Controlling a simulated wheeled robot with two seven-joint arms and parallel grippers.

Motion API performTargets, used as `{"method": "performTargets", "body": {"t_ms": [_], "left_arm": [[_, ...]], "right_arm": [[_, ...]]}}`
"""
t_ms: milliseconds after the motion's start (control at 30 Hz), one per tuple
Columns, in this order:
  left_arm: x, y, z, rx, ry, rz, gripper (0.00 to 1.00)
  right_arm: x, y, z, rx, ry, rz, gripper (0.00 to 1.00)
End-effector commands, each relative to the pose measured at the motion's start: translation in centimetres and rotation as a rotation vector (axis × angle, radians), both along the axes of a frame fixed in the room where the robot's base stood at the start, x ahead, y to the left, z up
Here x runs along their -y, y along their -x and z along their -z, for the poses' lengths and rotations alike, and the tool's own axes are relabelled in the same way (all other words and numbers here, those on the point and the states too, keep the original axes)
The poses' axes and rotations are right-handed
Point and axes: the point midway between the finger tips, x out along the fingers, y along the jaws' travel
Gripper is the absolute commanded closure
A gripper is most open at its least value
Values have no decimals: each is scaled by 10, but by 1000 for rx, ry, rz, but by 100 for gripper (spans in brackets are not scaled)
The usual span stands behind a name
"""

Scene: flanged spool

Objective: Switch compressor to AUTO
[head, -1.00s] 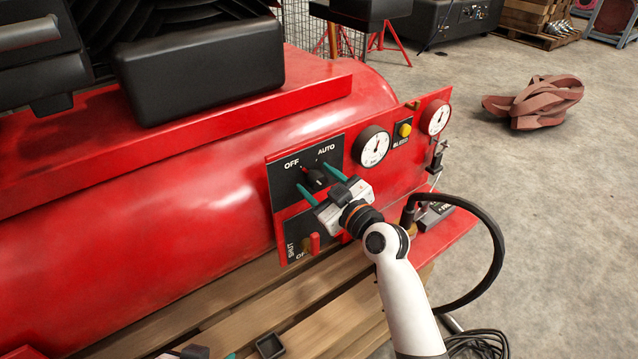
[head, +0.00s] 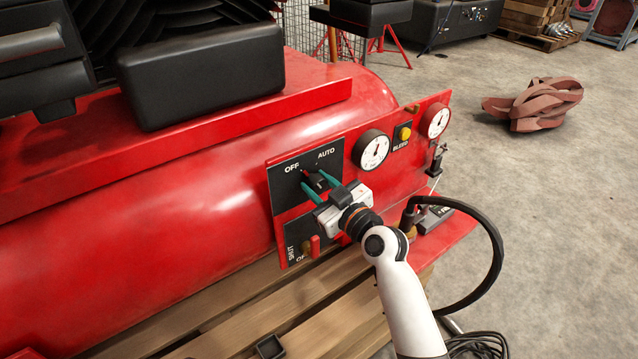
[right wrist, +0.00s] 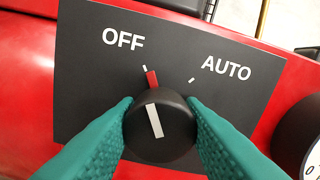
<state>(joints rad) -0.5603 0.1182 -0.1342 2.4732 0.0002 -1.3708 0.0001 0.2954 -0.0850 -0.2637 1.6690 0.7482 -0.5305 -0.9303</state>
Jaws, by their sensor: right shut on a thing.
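The compressor's selector knob (right wrist: 158,130) is round and black with a white line on its face and a red pointer. In the right wrist view the red pointer is at the tick by OFF; the AUTO tick lies to its right. My right gripper (head: 317,180) is shut on the knob, its green fingers on both sides of it, as the right wrist view also shows. The knob sits on a dark OFF/AUTO plate (head: 287,186) on the red compressor (head: 170,215). My left gripper is out of view.
Right of the plate are a gauge (head: 371,150), a yellow BLEED button (head: 404,133) and a second gauge (head: 436,121). A red lever (head: 315,246) on a lower plate is just below my gripper. A black hose (head: 497,250) curves right of my arm.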

Motion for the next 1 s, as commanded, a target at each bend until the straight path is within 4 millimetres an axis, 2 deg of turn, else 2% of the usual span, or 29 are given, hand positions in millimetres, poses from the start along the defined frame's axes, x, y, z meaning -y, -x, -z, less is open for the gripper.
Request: {"method": "performTargets", "body": {"t_ms": [200,567,800,1000], "left_arm": [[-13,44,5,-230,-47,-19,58],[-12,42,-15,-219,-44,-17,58],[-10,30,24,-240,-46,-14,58],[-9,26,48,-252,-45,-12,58]], "right_arm": [[1,0,-2,-99,-132,0,88],[0,0,-2,-301,-409,0,88],[1,0,-1,-433,-591,1,88],[1,0,-1,-529,-727,1,88]]}}
